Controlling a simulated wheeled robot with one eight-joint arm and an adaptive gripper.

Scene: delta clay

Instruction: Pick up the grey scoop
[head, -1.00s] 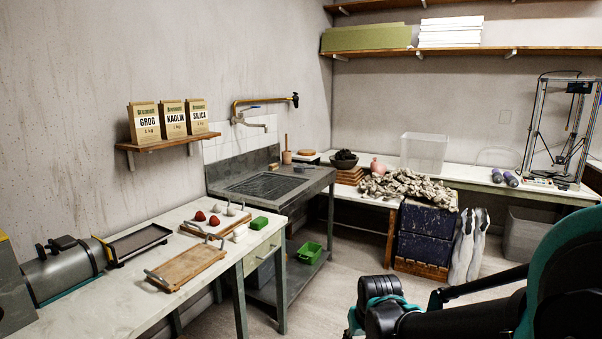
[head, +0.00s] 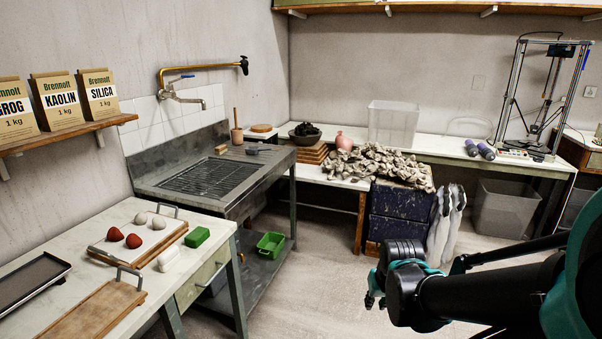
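I cannot make out a grey scoop for certain. A small grey-purple item (head: 262,148) lies on the sink unit's drainboard near its back right corner; it is too small to tell whether it is the scoop. My gripper (head: 373,288) shows at the lower right, with black and teal parts at the end of my arm. It is over the floor, well apart from the tables and the sink. Its fingers are mostly hidden, so I cannot tell whether it is open or shut.
The metal sink unit (head: 155,190) stands left of centre, with a green crate (head: 270,245) on its lower shelf. The front-left table (head: 75,246) holds a tray with red and white balls. A clay heap (head: 378,163) lies at the back. The floor between is clear.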

